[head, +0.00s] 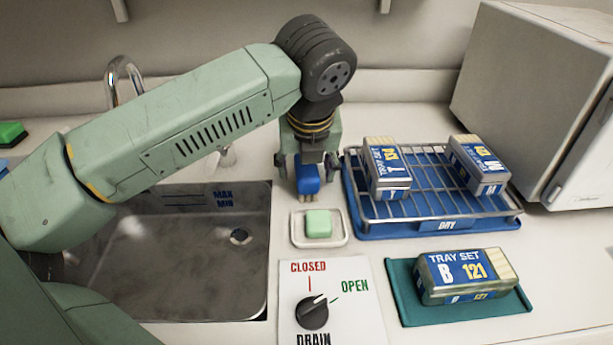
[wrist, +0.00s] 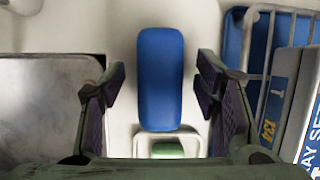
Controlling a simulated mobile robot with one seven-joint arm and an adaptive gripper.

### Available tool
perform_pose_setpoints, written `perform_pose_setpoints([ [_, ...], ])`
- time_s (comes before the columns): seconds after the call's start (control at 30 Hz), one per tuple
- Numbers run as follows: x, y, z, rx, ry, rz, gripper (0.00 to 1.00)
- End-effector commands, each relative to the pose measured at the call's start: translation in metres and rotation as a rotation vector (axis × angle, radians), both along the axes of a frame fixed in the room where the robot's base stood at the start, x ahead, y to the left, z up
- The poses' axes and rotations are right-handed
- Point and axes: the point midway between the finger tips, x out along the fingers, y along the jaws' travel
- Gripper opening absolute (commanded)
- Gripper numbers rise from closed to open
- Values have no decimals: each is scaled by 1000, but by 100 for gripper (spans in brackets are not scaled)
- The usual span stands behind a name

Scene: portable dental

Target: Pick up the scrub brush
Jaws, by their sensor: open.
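The scrub brush (head: 307,181) has a blue back with tan bristles below, and it is on the counter between the sink and the drying rack. In the wrist view its blue back (wrist: 160,78) lies lengthwise between my two fingers. My gripper (head: 307,165) is open and points down over the brush. In the wrist view my gripper (wrist: 160,90) has a finger on each side of the brush, with a gap on both sides. Part of the brush is hidden by my gripper in the head view.
A soap dish (head: 336,239) with green soap (head: 318,223) sits just in front of the brush. The sink (head: 180,270) is left. The wire drying rack (head: 430,206) with two tray sets is close on the right. A drain knob (head: 312,312) and another tray set (head: 464,276) are nearer.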

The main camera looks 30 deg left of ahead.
Motion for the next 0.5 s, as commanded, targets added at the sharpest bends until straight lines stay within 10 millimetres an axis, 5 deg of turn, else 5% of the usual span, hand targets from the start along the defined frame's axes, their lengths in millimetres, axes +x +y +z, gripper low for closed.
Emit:
perform_pose_setpoints([
  [0.23, 1, 0, -1, 1, -1, -1, 57],
  [0.5, 1, 0, -1, 1, -1, 0, 39],
])
